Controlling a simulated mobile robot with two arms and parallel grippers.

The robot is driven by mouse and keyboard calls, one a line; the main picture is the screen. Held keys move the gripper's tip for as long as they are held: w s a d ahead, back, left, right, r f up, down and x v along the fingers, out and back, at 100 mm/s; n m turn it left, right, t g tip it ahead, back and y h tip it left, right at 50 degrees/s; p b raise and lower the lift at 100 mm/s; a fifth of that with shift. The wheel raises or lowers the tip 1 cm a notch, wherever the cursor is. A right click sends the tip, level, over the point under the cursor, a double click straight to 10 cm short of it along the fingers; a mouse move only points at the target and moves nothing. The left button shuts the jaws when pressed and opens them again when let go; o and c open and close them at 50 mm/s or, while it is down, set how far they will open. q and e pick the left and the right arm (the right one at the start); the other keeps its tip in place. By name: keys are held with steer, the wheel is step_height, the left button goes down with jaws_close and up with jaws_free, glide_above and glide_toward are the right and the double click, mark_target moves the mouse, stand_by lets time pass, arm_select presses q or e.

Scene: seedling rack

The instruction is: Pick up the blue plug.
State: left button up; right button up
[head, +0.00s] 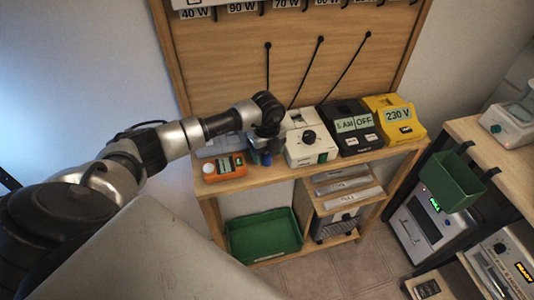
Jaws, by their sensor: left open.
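A small blue plug (266,159) shows on the wooden bench top, between the orange device and the white box with a black knob. My left gripper (268,142) is over the bench, pointing down just above the blue plug. It is open, and its dark fingers partly cover the plug's surroundings. I cannot tell whether the fingers touch the plug. My right gripper is not in view.
An orange device (224,168) stands left of the plug. The white box (310,146), a black box (350,127) and a yellow box (396,118) stand to the right. A green tray (264,236) sits below. A green bin (451,181) hangs at right.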

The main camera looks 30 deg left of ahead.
arm_select(q)
steer(key=shift+f, duration=0.3)
steer(key=c, duration=1)
steer(key=shift+r, duration=0.1)
steer(key=shift+c, duration=0.2)
